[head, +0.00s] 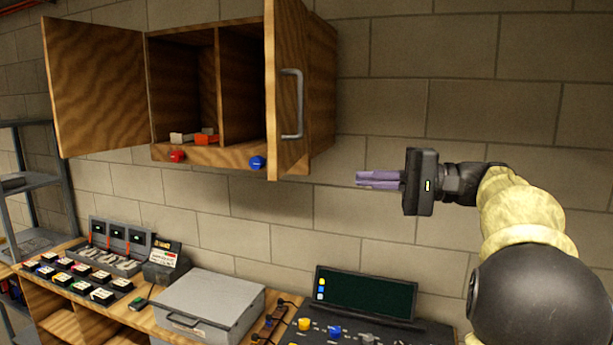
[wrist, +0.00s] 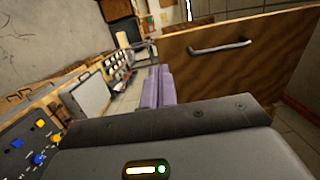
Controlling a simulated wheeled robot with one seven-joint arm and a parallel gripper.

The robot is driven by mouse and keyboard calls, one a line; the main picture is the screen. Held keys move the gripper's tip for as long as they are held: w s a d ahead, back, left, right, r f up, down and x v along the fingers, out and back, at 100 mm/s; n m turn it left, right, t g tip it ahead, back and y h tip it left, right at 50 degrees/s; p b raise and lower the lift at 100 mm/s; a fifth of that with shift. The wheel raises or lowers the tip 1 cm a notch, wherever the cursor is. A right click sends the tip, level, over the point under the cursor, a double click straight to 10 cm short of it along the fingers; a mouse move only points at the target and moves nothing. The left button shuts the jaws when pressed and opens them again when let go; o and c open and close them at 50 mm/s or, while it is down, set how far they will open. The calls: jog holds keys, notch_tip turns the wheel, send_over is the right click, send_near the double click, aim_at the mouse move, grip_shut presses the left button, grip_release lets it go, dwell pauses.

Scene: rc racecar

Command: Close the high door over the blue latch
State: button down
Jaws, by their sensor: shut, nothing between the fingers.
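A wooden wall cabinet (head: 325,75) hangs high with both doors swung open. A blue latch (head: 257,162) sits on its bottom edge at the right, a red latch (head: 177,156) at the left. The right door (head: 283,150), on the blue latch's side, stands open toward the camera, with a grey bar handle (head: 291,103) on its face. This door (wrist: 270,70) and its handle (wrist: 220,47) also show in the wrist view. My gripper (head: 357,180) is right of the door, apart from it and lower than the handle. Its purple fingers (wrist: 155,87) are shut and empty, pointing left.
The left cabinet door (head: 97,85) is wide open. White and orange items (head: 205,138) lie inside the cabinet. Below, a workbench (head: 150,322) carries a grey case (head: 210,300), a black console (head: 365,292) and several small boxes. The space between gripper and door looks clear.

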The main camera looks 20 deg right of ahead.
aim_at(278, 175)
jog(key=p+x, duration=0.6)
jog(key=x, duration=0.7)
jog(key=shift+a+r, duration=0.15)
jog(key=shift+w+a, duration=0.25)
jog(key=shift+a, duration=0.05)
jog(key=shift+w+a+f, duration=0.1)
jog(key=shift+w+f, duration=0.05)
jog(key=shift+f, duration=0.1)
